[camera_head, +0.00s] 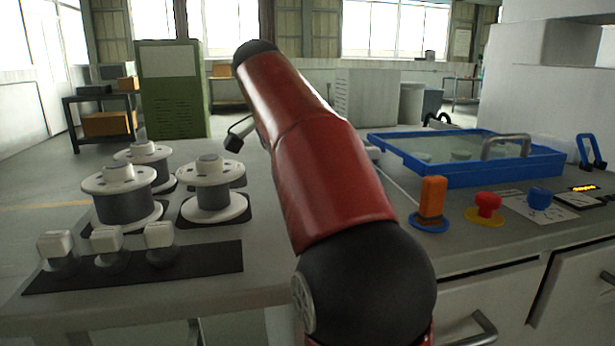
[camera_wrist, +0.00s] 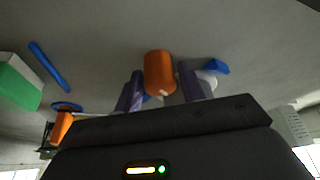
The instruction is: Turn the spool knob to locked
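In the head view, no part is marked clearly enough to tell which is the spool knob. An orange upright handle on a blue ring (camera_head: 432,200), a red knob on a yellow base (camera_head: 487,204) and a blue knob on a marked white plate (camera_head: 540,198) stand on the bench. My gripper is hidden behind my red arm there. In the wrist view, my gripper (camera_wrist: 162,88) shows two purple fingers set apart. An orange rounded thing (camera_wrist: 160,68) appears between them with narrow gaps; I cannot tell its depth. Another orange thing (camera_wrist: 61,127) is beside a blue ring at left.
Several white-flanged spools (camera_head: 124,205) and a dark strip with white-topped blocks (camera_head: 185,262) are left of my arm. A blue-rimmed tray (camera_head: 480,175) stands at the back right. A green cabinet (camera_head: 173,110) is behind. The wrist view shows a green-and-white block (camera_wrist: 18,85) and blue rod (camera_wrist: 48,66).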

